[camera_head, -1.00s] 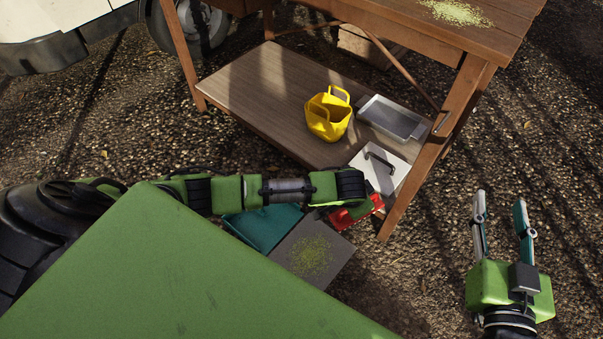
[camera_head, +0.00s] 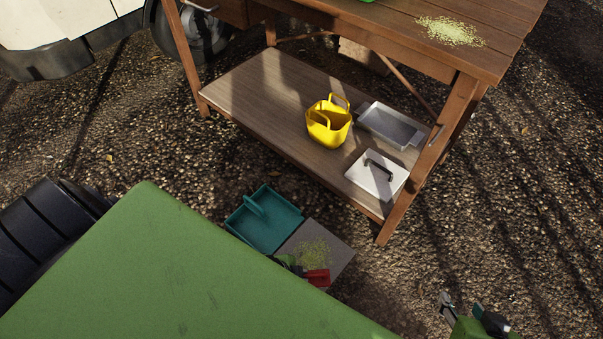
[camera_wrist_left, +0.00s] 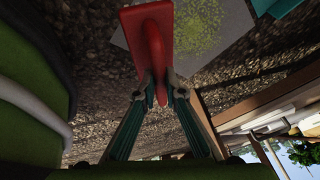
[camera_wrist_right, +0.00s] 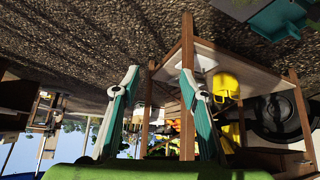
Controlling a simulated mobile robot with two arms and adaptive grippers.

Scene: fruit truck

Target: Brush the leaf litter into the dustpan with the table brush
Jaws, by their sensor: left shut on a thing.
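The teal dustpan (camera_head: 258,230) lies on the ground against the left edge of a grey mat (camera_head: 341,256). Green-yellow leaf litter (camera_head: 313,250) is spread on the mat. My left gripper (camera_wrist_left: 160,88) is shut on the handle of the red table brush (camera_wrist_left: 131,40). In the head view the brush (camera_head: 318,278) is at the mat's near edge, beside the litter. I cannot tell whether it touches the mat. My green body hides most of the left arm. My right gripper (camera_wrist_right: 160,78) is open and empty, low at the right in the head view (camera_head: 462,306).
A wooden table (camera_head: 470,62) stands behind, with more litter (camera_head: 451,31) on its top. Its lower shelf (camera_head: 255,95) holds a yellow caddy (camera_head: 328,123), a metal tray (camera_head: 390,125) and a white lidded box (camera_head: 377,175). Gravel right of the mat is clear.

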